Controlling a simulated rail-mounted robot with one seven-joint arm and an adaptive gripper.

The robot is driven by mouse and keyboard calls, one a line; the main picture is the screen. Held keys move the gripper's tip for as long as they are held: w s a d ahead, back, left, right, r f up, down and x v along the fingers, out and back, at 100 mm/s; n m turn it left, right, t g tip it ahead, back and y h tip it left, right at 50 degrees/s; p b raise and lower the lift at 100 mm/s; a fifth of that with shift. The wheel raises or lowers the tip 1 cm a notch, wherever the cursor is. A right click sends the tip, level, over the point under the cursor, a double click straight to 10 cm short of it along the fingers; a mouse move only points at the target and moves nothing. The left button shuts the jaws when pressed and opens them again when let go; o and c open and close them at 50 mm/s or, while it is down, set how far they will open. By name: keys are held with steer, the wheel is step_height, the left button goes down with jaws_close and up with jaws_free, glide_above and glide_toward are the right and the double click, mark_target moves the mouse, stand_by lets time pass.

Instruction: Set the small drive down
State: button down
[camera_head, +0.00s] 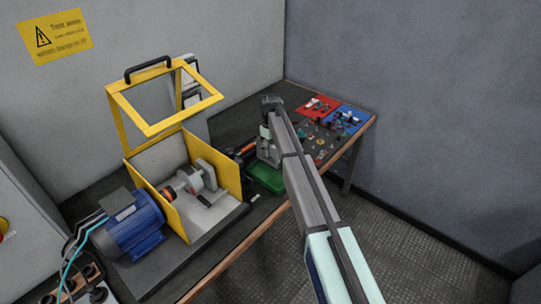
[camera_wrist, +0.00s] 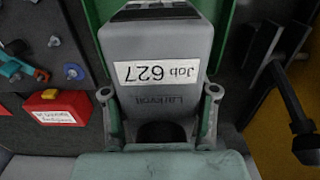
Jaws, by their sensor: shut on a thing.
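The small drive is a grey box with a white label reading "Job 627" (camera_wrist: 158,50). It fills the middle of the wrist view, with the label upside down there. My gripper (camera_wrist: 159,95) has one finger on each side of the drive and is shut on it. In the head view the drive (camera_head: 267,153) shows as a grey block partly hidden by my arm, just behind a green tray (camera_head: 265,181). Green edges also show behind the drive in the wrist view. I cannot tell whether its underside touches anything.
A blue motor (camera_head: 135,228) and an open yellow guard (camera_head: 165,97) stand left on the bench. Red (camera_head: 318,105) and blue (camera_head: 345,118) mats with small parts lie at the far right. A red box (camera_wrist: 55,108) sits left of my gripper. Cluttered parts surround the drive.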

mark_target(271, 141)
steer(key=shift+f+p, duration=0.55)
steer(key=shift+f, duration=1.7)
steer(key=shift+f, duration=0.1)
steer(key=shift+c, duration=1.6)
jaws_free()
step_height(271, 141, up, 12)
steer(key=b, duration=0.3)
